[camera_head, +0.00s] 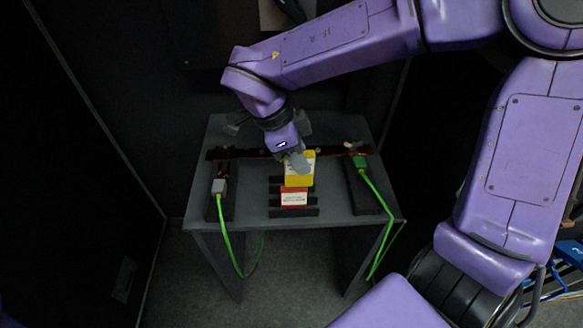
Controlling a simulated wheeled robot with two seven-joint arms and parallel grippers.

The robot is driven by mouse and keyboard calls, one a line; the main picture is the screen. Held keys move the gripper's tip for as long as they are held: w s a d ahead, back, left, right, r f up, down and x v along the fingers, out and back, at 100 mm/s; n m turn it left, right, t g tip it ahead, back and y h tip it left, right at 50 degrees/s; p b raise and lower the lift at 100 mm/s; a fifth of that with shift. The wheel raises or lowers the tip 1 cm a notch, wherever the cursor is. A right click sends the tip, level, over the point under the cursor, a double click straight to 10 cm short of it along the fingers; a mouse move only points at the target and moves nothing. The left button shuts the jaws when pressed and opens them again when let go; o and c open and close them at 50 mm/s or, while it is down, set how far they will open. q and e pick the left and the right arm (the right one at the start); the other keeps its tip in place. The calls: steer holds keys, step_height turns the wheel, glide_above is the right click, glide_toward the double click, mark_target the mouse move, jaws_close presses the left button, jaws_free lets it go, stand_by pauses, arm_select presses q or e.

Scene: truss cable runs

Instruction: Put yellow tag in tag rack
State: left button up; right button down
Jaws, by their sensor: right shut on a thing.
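The yellow tag (300,180), with a pale face, is above the middle of a small grey table. My right gripper (297,163) comes down from above and is shut on it, covering part of its upper left. The tag rack (278,213) is a set of dark bars on the table, just below the yellow tag in the picture. A red tag (293,197) with a white label sits in the rack. I cannot tell whether the yellow tag touches the rack. My left gripper is out of view.
A grey connector (219,186) with a green cable lies on a dark block at the left. A green connector (359,161) with a green cable lies on another block at the right. A dark reddish bar (240,154) crosses the back of the table (340,212).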

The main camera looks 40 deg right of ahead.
steer(key=shift+w+d+f+p, duration=0.1)
steer(key=shift+w+d+f, duration=0.35)
steer(key=shift+w+f, duration=0.9)
steer(key=shift+w+d+f+p, duration=0.1)
steer(key=shift+w+d+f, duration=0.45)
steer(key=shift+f, duration=1.35)
steer(key=shift+w+d+f+p, duration=0.1)
steer(key=shift+w+d+f, duration=0.2)
steer(key=shift+w+f, duration=1.1)
steer(key=shift+s+f, duration=0.25)
steer(key=shift+f, duration=0.1)
steer(key=c, duration=1)
jaws_free()
steer(key=shift+o, duration=0.2)
steer(key=v, duration=1.2)
steer(key=shift+r, duration=0.25)
